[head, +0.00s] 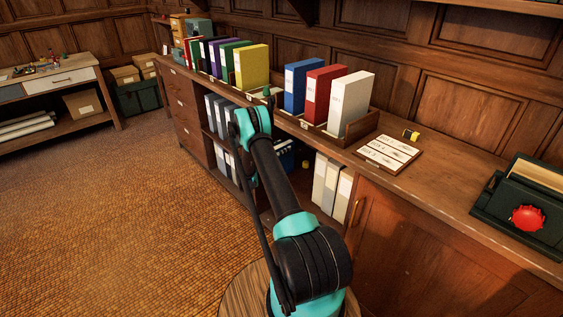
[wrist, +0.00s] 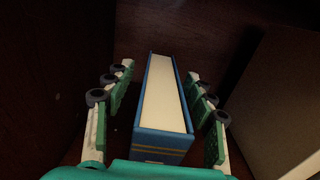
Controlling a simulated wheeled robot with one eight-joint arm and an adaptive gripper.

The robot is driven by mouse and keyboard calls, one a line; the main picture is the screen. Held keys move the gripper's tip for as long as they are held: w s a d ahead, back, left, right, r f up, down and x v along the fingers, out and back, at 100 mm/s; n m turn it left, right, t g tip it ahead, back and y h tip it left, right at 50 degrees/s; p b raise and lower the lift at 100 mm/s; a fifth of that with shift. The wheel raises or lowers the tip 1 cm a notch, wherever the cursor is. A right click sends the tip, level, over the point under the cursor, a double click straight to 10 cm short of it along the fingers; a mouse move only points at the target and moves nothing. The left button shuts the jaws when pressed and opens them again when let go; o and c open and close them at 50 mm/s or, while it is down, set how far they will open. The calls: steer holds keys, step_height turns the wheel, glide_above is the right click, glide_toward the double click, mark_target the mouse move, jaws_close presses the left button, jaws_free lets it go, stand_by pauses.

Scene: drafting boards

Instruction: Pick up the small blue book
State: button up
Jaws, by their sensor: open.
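In the wrist view a small blue book (wrist: 157,143) with pale page edges (wrist: 163,95) and thin gold bands lies between the fingers of my gripper (wrist: 159,76). The gripper is open, with one finger on each side of the book and narrow gaps showing. In the head view my arm reaches down toward the lower shelf of the long wooden cabinet (head: 420,175). My gripper is not clearly seen there. A dark blue patch (head: 286,158) shows in the shelf beside the arm; I cannot tell whether it is the book.
White binders (head: 332,185) stand in the lower shelf to the right, grey ones (head: 214,115) to the left. A larger blue binder (head: 301,85), a red binder (head: 323,92) and a white binder (head: 351,105) stand on top. A pale panel (wrist: 285,105) rises close right of the gripper.

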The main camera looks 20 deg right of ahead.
jaws_close()
steer(key=shift+r, duration=0.1)
stand_by(0.5)
